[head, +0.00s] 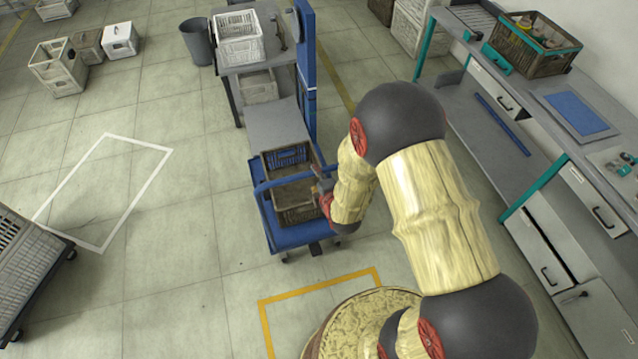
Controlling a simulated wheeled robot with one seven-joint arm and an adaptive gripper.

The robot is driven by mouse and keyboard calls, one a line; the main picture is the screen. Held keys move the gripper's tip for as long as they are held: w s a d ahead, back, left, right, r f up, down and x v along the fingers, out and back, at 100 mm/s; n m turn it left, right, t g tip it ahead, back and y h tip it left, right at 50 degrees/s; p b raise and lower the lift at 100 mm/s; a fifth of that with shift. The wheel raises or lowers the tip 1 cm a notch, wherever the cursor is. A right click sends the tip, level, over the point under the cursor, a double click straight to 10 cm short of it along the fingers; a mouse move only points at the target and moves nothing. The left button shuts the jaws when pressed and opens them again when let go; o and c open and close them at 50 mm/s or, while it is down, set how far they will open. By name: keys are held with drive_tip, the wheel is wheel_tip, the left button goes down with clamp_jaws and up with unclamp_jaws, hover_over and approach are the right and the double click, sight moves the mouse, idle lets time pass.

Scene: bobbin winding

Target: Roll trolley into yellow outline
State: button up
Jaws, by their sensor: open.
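A blue trolley (290,238) with a push handle stands in the middle of the view, carrying a brown crate (297,215). The yellow outline (318,287) is on the floor in front of it, nearer to me, and is partly hidden by my own body. The trolley stands outside the outline, beyond its far edge. My gripper (325,190) is at the trolley's right side, close to the crate and handle. It is open; whether it touches the trolley I cannot tell, as my arm hides part of it.
A grey workbench with a white crate (237,38) and a blue post (306,70) stands just behind the trolley. A long workbench (490,130) runs along the right. A white outline (103,190) lies on open floor at left, near a dark cart (28,268).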

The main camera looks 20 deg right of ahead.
sight(313, 174)
drive_tip(key=b+x, duration=0.1)
drive_tip(key=x, duration=0.1)
drive_tip(key=shift+w+f+b, duration=0.2)
drive_tip(key=shift+f+b, duration=0.1)
drive_tip(key=shift+b+x, duration=0.85)
drive_tip(key=shift+x, duration=0.25)
drive_tip(key=shift+w+r, duration=0.1)
drive_tip(key=shift+r, duration=0.05)
drive_tip(key=shift+c, duration=1.2)
clamp_jaws()
